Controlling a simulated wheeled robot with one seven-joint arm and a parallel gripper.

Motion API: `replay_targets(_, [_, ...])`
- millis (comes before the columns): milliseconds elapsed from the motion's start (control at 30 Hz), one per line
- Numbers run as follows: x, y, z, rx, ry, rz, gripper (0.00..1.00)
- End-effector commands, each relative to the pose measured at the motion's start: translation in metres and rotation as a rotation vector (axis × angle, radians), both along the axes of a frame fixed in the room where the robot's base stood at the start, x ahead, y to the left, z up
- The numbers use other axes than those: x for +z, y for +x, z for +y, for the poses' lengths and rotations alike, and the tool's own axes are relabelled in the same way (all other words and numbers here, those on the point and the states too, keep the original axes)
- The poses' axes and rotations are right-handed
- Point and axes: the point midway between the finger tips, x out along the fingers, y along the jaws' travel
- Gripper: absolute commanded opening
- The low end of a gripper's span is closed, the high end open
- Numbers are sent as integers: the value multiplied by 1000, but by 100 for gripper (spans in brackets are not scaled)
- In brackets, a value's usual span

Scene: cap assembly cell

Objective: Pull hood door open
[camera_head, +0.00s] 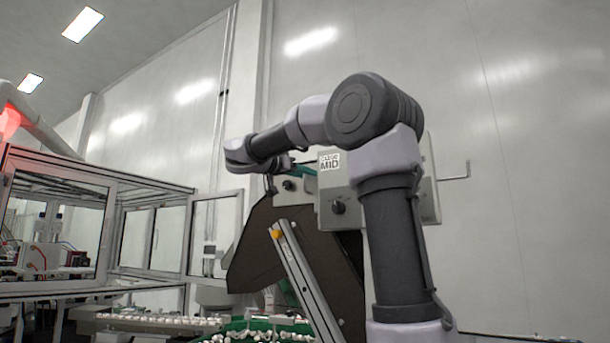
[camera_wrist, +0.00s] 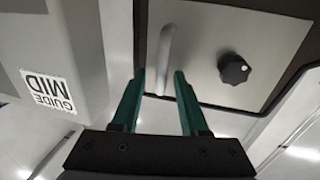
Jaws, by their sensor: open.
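The hood door is a grey panel in a dark frame, filling the upper right of the wrist view (camera_wrist: 205,50). It carries a pale bar handle (camera_wrist: 166,50) and a black knob (camera_wrist: 234,69). My gripper (camera_wrist: 159,73) has two green fingers, spread open, one on each side of the handle's near end. Neither finger visibly presses on the handle. In the head view, the dark hood (camera_head: 262,245) stands below my gripper (camera_head: 303,171), which is partly hidden behind the labelled box and my arm.
A grey box labelled "GUIDE MID" stands close beside my gripper, on the left in the wrist view (camera_wrist: 78,60) and right of the hood in the head view (camera_head: 334,217). A glass-walled cell (camera_head: 95,290) stands at left. White parts lie in a green tray (camera_head: 240,327) below.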

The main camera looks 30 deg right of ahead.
Motion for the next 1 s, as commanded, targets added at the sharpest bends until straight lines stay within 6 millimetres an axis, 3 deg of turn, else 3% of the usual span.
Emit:
replay_targets(267, [0,1,-3,0,0,1,44])
replay_targets(300, [0,1,-2,0,0,1,40])
replay_targets(400, [0,1,-2,0,0,1,2])
replay_targets(433, [0,1,-2,0,0,1,0])
replay_targets(1000, [0,1,-3,0,1,0,0])
